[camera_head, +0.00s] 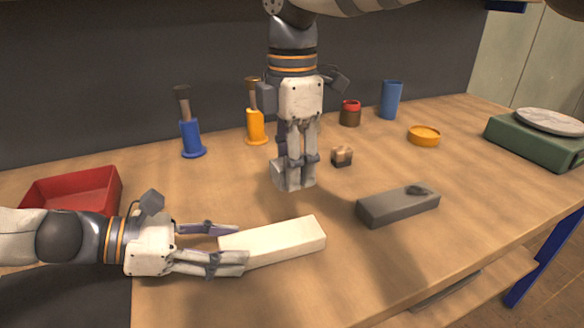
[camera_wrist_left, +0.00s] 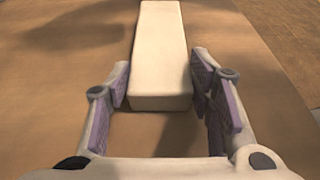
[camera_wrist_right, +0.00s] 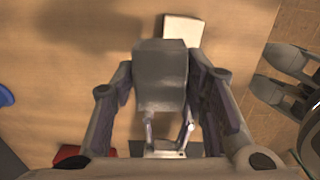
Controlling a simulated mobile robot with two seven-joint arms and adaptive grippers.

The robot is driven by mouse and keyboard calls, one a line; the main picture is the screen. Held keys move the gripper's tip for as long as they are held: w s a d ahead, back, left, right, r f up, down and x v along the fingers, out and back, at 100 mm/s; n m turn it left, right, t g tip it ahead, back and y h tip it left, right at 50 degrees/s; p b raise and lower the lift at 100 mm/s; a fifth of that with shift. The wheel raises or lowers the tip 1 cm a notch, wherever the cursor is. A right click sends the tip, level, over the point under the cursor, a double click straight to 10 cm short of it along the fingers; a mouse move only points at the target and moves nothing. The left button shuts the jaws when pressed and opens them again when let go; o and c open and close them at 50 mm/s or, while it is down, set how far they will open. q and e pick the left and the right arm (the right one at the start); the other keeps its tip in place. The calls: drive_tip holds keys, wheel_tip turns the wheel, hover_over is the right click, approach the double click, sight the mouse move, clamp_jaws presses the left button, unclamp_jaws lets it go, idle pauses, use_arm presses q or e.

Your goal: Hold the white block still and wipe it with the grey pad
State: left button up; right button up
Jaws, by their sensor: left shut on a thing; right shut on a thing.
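The long white block (camera_head: 285,243) lies on the wooden table at the front middle. My left gripper (camera_head: 232,247) is shut on the block's left end, with a finger along each side. In the left wrist view the block (camera_wrist_left: 160,50) runs away from me between the fingers. My right gripper (camera_head: 297,163) points down behind the block and is shut on the grey pad (camera_head: 283,178). In the right wrist view the pad (camera_wrist_right: 160,75) sits between the fingers and part of the white block (camera_wrist_right: 183,30) shows past it. The pad is apart from the block.
A dark grey block (camera_head: 398,207) lies to the right. Behind stand a blue-based tool (camera_head: 191,138), a yellow-based tool (camera_head: 256,127), a small brown cube (camera_head: 342,156), a jar (camera_head: 350,114) and a blue cup (camera_head: 391,100). A red tray (camera_head: 75,188) is at left.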

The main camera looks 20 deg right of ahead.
idle(0.3)
use_arm(q)
drive_tip(key=o, duration=1.5)
drive_tip(key=v, duration=1.1)
drive_tip(key=shift+a, duration=0.3)
drive_tip(key=shift+a+r, duration=0.1)
drive_tip(key=shift+a, duration=0.1)
